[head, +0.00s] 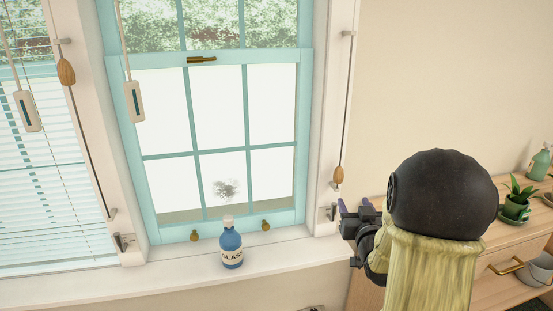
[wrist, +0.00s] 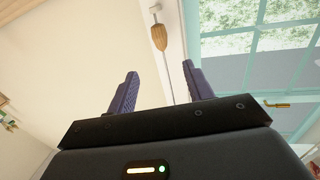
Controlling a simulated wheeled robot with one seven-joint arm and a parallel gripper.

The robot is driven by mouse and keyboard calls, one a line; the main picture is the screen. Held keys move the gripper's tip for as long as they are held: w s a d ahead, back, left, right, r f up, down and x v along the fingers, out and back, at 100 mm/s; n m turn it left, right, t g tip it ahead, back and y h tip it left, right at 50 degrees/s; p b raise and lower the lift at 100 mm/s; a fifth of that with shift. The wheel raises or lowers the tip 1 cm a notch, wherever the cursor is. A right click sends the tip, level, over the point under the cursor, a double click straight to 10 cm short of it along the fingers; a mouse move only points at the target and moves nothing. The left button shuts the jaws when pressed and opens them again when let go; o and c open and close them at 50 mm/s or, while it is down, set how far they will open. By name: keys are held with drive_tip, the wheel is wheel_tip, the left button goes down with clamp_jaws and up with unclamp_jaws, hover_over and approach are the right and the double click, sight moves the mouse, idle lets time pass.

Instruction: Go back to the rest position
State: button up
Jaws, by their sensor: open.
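My gripper (head: 357,207) is at the right of the window frame in the head view, raised in front of the wall beside the sill. In the wrist view my gripper (wrist: 158,88) shows two purple fingers spread apart with nothing between them. A wooden cord pull (wrist: 158,38) hangs beyond the fingers in the wrist view. It also hangs by the right window trim in the head view (head: 338,177). My own arm hides part of the wooden cabinet in the head view.
A blue glass-cleaner bottle (head: 231,245) stands on the white window sill (head: 185,268). The teal window (head: 222,140) has a dark smudge (head: 226,189) on a lower pane. A potted plant (head: 516,204) and a green bottle (head: 540,163) stand on the cabinet (head: 500,238) at right.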

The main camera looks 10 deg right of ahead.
drive_tip(key=s+a+f+g+y, duration=0.1)
drive_tip(key=s+a+f+g, duration=0.65)
drive_tip(key=a+f, duration=0.3)
drive_tip(key=s+a+f+n+g+y, duration=0.25)
drive_tip(key=s+a+g, duration=0.55)
drive_tip(key=s, duration=0.5)
drive_tip(key=w+p+v, duration=0.2)
drive_tip(key=p+v, duration=0.9)
drive_tip(key=p, duration=0.1)
drive_tip(key=w+a+r+p+v, duration=0.1)
drive_tip(key=w+p+v, duration=0.1)
drive_tip(key=p+v, duration=1)
drive_tip(key=shift+w+m+h, duration=0.3)
drive_tip(key=shift+m+h, duration=0.05)
